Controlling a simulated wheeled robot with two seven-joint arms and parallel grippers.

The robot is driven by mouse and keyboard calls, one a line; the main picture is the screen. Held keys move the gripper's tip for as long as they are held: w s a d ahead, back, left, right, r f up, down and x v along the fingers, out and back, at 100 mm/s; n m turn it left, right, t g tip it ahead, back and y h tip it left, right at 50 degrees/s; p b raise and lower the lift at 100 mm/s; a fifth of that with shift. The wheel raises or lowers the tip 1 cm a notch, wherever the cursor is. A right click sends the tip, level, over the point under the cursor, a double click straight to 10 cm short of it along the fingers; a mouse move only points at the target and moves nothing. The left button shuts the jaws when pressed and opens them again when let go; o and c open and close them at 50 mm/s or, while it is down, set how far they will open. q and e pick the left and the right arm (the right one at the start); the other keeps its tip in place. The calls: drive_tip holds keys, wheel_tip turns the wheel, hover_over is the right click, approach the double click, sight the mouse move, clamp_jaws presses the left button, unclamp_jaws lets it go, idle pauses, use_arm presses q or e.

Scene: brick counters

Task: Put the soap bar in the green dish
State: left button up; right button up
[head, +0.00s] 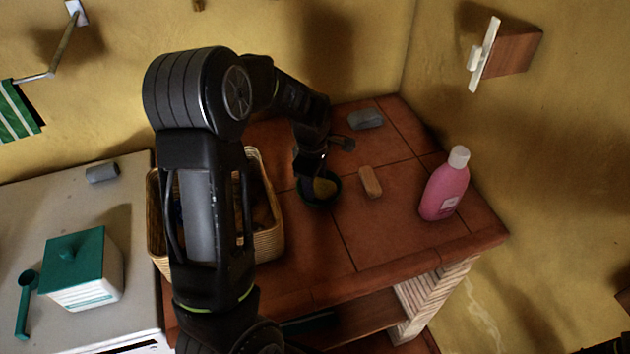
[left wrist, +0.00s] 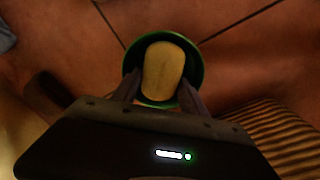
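The soap bar (left wrist: 163,70) is pale yellow and lies within the ring of the round green dish (left wrist: 197,50), as seen from above in the left wrist view. In the head view the soap bar (head: 325,187) shows inside the dark green dish (head: 337,199) on the tiled counter. My left gripper (left wrist: 160,82) reaches down over the dish with one finger on each side of the soap. A narrow dark gap shows beside the left finger, so the fingers look open around it. The gripper partly hides the dish in the head view. My right gripper is out of view.
A wicker basket (head: 267,242) stands left of the dish. A tan block (head: 370,182), a grey block (head: 365,119) and a pink bottle (head: 445,188) stand to its right. The counter's front middle is clear. A teal-lidded box (head: 85,275) is on the left white counter.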

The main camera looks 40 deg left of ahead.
use_arm(q)
wheel_tip(320, 180, up, 12)
drive_tip(key=s+b, duration=0.1)
idle(0.4)
